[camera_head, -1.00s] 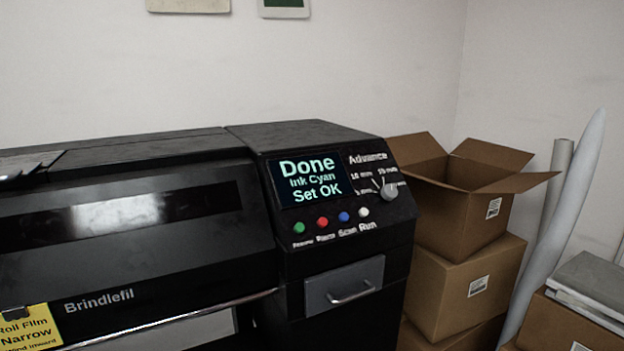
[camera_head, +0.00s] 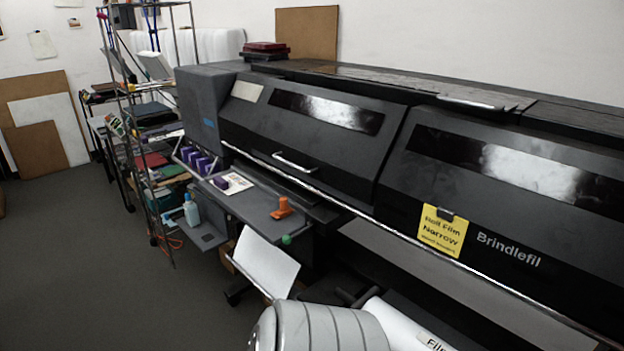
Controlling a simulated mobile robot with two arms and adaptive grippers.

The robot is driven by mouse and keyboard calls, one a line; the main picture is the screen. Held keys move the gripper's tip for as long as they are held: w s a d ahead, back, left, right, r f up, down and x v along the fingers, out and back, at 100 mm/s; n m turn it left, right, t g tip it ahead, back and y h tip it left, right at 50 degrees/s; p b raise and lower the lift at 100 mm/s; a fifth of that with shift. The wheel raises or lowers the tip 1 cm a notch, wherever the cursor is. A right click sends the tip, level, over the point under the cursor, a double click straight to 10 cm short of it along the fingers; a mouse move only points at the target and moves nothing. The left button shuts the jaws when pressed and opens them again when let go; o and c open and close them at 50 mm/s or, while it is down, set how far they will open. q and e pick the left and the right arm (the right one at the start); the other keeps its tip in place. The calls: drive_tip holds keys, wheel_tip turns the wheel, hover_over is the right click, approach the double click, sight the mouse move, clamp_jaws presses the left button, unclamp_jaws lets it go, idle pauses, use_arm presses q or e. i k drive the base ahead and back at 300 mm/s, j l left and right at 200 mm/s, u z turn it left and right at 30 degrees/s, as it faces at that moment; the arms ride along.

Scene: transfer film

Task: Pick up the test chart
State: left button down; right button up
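A small white sheet with dark print (camera_head: 236,190) lies on the grey side table (camera_head: 258,213) in front of the large black printer (camera_head: 400,150). A purple block is on or beside it. A larger blank-looking white sheet (camera_head: 266,264) slopes below the table's front edge. I cannot tell which of these, if either, is the test chart. Neither of my grippers is in view.
An orange object (camera_head: 283,208) and purple cartridges (camera_head: 195,160) are on or beside the side table. A crowded wire rack (camera_head: 150,140) stands left of the printer. A white film roll (camera_head: 400,325) is low in front. Floor at left is clear.

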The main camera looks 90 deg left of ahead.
sight(232, 183)
drive_tip(key=u, duration=3.3)
drive_tip(key=i+j, duration=0.2)
drive_tip(key=j+u, duration=0.05)
drive_tip(key=j, duration=0.05)
